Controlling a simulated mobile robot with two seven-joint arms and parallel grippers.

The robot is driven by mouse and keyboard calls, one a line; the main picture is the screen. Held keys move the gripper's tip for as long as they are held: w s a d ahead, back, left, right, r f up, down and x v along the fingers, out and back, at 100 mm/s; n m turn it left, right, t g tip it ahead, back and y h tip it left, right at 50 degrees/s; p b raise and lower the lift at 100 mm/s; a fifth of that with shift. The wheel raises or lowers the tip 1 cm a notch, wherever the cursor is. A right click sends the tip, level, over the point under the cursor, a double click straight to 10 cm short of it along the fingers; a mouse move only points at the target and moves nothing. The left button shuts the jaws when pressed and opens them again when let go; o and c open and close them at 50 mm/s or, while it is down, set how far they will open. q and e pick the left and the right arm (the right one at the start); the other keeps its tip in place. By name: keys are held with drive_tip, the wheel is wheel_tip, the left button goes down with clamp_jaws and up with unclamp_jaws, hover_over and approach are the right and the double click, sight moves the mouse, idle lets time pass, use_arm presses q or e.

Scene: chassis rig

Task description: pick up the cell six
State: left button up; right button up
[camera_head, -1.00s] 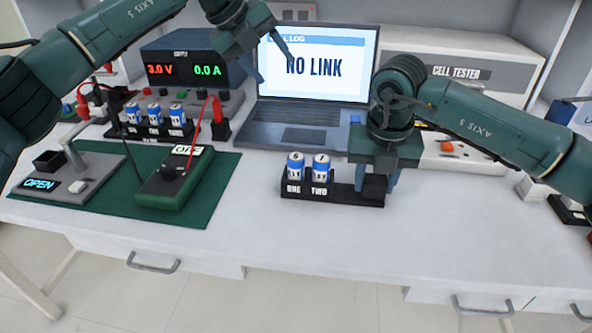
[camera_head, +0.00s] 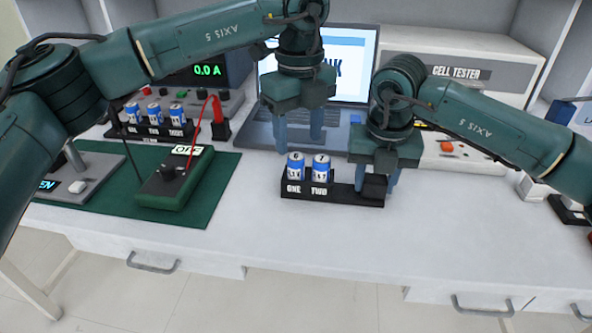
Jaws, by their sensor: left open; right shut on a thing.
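Two blue-and-white cells, a left one (camera_head: 296,166) and a right one (camera_head: 321,168), stand upright in slots ONE and TWO of a small black rack (camera_head: 305,190). The markings on them are too small to read surely, so I cannot tell which is cell six. My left gripper (camera_head: 298,142) is open and empty, fingers pointing down, above and just behind these two cells. My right gripper (camera_head: 374,180) is shut on the black rack at its right end, where its fingers and palm partly hide it. Three more cells (camera_head: 156,113) stand in another black rack at the back left.
A laptop (camera_head: 245,135) stands behind the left gripper. A cell tester (camera_head: 490,72) stands at back right. The table (camera_head: 300,235) in front of the rack is clear.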

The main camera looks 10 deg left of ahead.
sight(296, 156)
use_arm(q)
drive_tip(key=f, duration=0.5)
drive_tip(key=shift+s+a+f, duration=0.1)
drive_tip(key=shift+a+f, duration=0.15)
drive_tip(key=shift+f, duration=0.1)
use_arm(e)
drive_tip(key=shift+f, duration=0.1)
use_arm(q)
drive_tip(key=c, duration=1.1)
drive_tip(key=shift+r, duration=0.1)
drive_tip(key=shift+r, duration=8.95)
use_arm(e)
drive_tip(key=o, duration=1.1)
